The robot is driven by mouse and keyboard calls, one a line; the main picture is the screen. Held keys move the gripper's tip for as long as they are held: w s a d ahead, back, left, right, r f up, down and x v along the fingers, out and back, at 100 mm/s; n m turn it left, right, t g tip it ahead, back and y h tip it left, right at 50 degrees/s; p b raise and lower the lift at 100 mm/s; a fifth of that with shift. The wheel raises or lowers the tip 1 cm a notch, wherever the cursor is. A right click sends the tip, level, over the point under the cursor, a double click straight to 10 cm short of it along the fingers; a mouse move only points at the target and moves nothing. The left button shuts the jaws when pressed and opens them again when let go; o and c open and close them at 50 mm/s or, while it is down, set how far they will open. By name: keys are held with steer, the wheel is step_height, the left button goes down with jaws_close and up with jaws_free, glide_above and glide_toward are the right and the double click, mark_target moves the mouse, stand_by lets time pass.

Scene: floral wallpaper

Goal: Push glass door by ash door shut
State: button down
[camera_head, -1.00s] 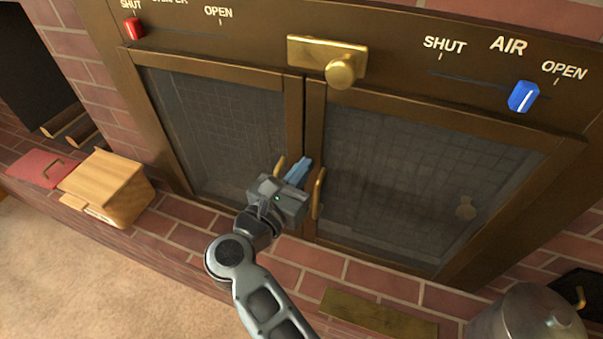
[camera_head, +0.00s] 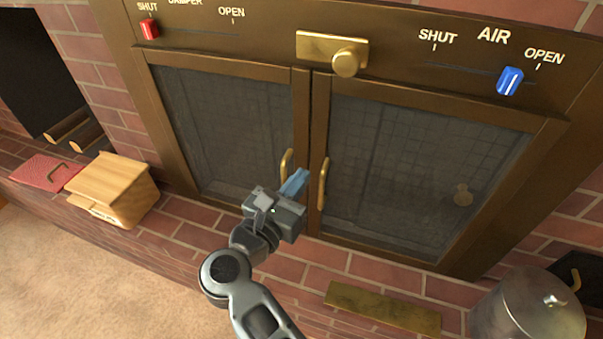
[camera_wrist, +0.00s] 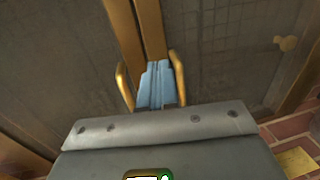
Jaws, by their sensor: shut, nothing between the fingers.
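Two brown-framed glass doors meet in the middle of the fireplace front: the left glass door (camera_head: 225,125) and the right glass door (camera_head: 395,165). Each has a brass handle by the centre seam, a left handle (camera_head: 287,165) and a right handle (camera_head: 323,184). Both doors look shut or nearly so; I cannot tell if a small gap stays. My gripper (camera_head: 295,182) is shut and empty, its blue fingers between the two handles near the seam. The fingers (camera_wrist: 157,84) also show in the wrist view, hiding the lower seam; contact is unclear. A brass plate (camera_head: 382,308), possibly the ash door, lies below the right door.
A brass knob (camera_head: 346,62) sits above the seam. A red slider (camera_head: 149,29) and a blue slider (camera_head: 510,81) are on the top panel. A wooden box (camera_head: 115,188) stands left on the brick ledge, a metal canister (camera_head: 528,312) at lower right.

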steer(key=d+v, duration=0.1)
steer(key=v, duration=0.7)
steer(key=shift+s, duration=0.3)
steer(key=shift+d, duration=0.1)
steer(key=s+d+r+n+t+y, duration=0.1)
steer(key=s+d+n+t+y, duration=0.15)
steer(key=s+d+n, duration=0.55)
steer(key=s+d+r+n+t+y, duration=0.2)
steer(key=s+d+n+t, duration=0.2)
steer(key=d+n, duration=0.75)
steer(key=s+d+n+g+y, duration=0.2)
steer(key=s+n+g, duration=0.2)
steer(key=s+n, duration=0.7)
steer(key=s+d+n+g+y, duration=0.3)
steer(key=s+n, duration=0.8)
step_height(320, 180, up, 13)
steer(key=p, duration=1.3)
steer(key=shift+a+r, duration=0.15)
steer(key=shift+r, duration=0.05)
